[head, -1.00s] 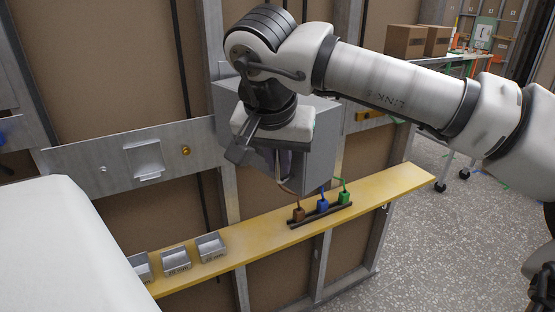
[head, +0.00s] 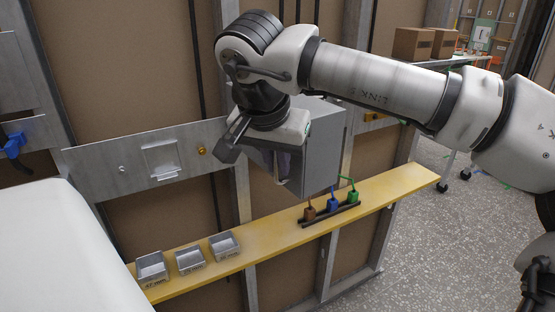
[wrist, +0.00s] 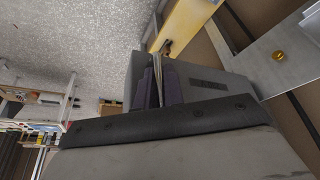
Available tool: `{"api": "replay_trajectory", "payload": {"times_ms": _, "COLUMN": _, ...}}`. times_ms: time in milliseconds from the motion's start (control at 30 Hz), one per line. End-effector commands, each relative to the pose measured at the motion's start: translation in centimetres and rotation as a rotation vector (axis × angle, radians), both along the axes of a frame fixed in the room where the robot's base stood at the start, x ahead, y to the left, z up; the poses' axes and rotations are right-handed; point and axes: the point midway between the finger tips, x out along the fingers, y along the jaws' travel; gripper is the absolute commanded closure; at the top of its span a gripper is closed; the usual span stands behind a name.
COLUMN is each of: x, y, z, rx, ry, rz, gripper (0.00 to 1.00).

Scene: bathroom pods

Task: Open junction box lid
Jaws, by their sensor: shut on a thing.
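The junction box is a grey box (head: 324,145) mounted on the wall frame above the yellow shelf. My wrist hides its left part. My gripper (head: 281,166) is in front of it, pointing down, with its fingertips partly hidden. In the wrist view, my gripper (wrist: 160,86) has its two dark fingers close together against the box (wrist: 212,84). Thin pale edges show between the fingers, which appear to be the lid's edge. How far the lid stands from the box cannot be told.
The yellow shelf (head: 270,236) below holds several small grey trays (head: 190,259) and a dark rack with brown, blue and green connectors (head: 333,204). A metal rail with a brass knob (head: 202,151) is left of the box. Clear floor (head: 430,240) lies at right.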

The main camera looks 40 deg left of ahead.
Motion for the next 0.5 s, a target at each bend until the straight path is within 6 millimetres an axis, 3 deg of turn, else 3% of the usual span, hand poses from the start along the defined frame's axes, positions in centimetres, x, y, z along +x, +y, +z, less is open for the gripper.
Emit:
{"api": "replay_trajectory", "payload": {"times_ms": 67, "x": 0.17, "y": 0.17, "z": 0.47, "rx": 0.01, "ry": -0.007, "rz": -0.001, "gripper": 1.0}}
{"api": "replay_trajectory", "payload": {"times_ms": 100, "x": 0.18, "y": 0.16, "z": 0.49, "rx": 0.011, "ry": -0.007, "rz": -0.001, "gripper": 0.85}}
{"api": "replay_trajectory", "payload": {"times_ms": 233, "x": 0.15, "y": 0.11, "z": 0.35, "rx": 0.008, "ry": -0.006, "rz": -0.001, "gripper": 0.69}}
{"api": "replay_trajectory", "payload": {"times_ms": 500, "x": 0.05, "y": 0.05, "z": 0.24, "rx": 0.004, "ry": -0.003, "rz": 0.0, "gripper": 0.69}}
